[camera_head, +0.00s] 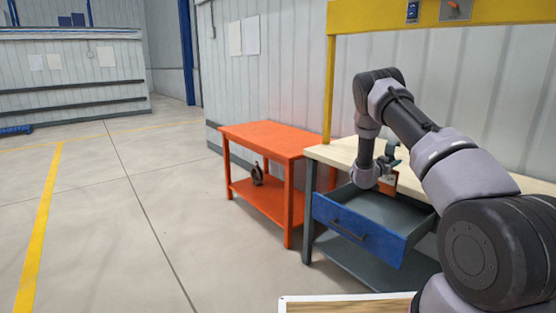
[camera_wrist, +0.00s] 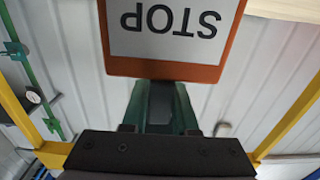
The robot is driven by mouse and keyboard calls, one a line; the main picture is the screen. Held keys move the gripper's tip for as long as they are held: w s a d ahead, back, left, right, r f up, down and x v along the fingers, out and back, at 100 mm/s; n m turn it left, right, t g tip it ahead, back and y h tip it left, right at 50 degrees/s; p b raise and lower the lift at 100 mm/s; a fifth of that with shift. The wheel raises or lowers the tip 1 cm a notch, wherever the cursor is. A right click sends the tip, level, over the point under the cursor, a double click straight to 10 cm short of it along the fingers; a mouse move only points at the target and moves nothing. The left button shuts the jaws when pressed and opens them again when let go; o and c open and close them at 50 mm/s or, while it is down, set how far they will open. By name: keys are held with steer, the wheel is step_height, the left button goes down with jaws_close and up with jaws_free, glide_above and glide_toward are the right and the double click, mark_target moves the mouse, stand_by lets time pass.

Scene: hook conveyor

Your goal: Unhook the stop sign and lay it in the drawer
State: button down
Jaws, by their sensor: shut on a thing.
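The stop sign (camera_wrist: 150,45) is a white plate with an orange border, and its "STOP" lettering appears upside down in the wrist view. My gripper (camera_wrist: 160,100) is shut on the sign's edge. In the head view the sign (camera_head: 389,184) shows as a small orange patch at my gripper (camera_head: 388,162), partly hidden by my arm. The drawer (camera_head: 350,232) has a blue front and is pulled open from the workbench. The sign is held above the drawer's back part, near the bench edge. The visible part of the drawer's inside looks empty.
The workbench (camera_head: 340,152) has a pale top and a grey lower shelf. An orange table (camera_head: 268,137) stands to its left with a dark object (camera_head: 257,175) on its lower shelf. A yellow frame (camera_head: 330,75) rises behind. The floor at left is clear.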

steer(key=shift+f, duration=2.4)
steer(key=c, duration=0.6)
jaws_free()
steer(key=v, duration=1)
steer(key=shift+s+a, duration=0.25)
steer(key=shift+a, duration=0.05)
